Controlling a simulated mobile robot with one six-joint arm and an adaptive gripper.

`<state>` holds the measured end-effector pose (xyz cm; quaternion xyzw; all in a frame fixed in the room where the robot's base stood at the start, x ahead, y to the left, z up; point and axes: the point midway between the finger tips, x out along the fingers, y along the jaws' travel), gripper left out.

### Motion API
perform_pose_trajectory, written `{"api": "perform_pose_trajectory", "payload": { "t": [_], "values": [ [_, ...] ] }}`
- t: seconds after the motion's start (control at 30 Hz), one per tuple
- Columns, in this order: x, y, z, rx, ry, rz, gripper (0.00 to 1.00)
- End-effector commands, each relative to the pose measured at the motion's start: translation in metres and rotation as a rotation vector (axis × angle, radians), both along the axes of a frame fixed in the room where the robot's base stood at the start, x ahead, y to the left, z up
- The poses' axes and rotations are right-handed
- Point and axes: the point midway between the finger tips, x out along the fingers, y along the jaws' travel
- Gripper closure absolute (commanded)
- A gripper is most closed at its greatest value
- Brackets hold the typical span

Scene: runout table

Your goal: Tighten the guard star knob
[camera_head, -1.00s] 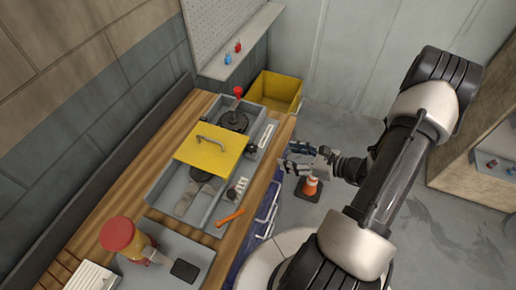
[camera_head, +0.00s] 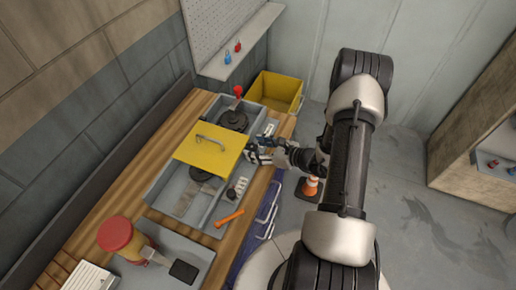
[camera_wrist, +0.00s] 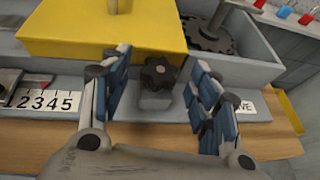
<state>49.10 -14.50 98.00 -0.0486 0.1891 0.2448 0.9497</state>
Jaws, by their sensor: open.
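The black star knob (camera_wrist: 158,73) shows in the wrist view on the front of the grey housing, just below the edge of the yellow guard (camera_wrist: 100,32). My gripper (camera_wrist: 162,95) is open, with one blue-padded finger on each side of the knob and a gap on both sides. In the head view, my gripper (camera_head: 258,149) is at the front edge of the grey housing (camera_head: 205,219), beside the yellow guard (camera_head: 210,147). The knob itself cannot be made out there.
A red-topped lever (camera_head: 238,91) stands behind the guard. An orange tool (camera_head: 229,218) lies near the front table edge. A yellow bin (camera_head: 277,91) stands at the table's far end, and a traffic cone (camera_head: 311,187) on the floor. Number plates (camera_wrist: 50,100) sit left of the knob.

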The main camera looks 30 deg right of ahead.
Motion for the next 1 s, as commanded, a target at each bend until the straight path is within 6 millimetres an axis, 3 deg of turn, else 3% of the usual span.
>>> {"api": "perform_pose_trajectory", "payload": {
  "t": [0.1, 0.77, 1.0],
  "values": [
    [-0.0002, -0.0002, 0.0001, 0.000, 0.000, 0.000, 0.45],
    [-0.0004, -0.0002, 0.0002, -0.001, 0.000, 0.000, 0.88],
    [-0.0012, 0.0033, -0.0011, 0.004, -0.001, -0.069, 0.88]
  ]
}}
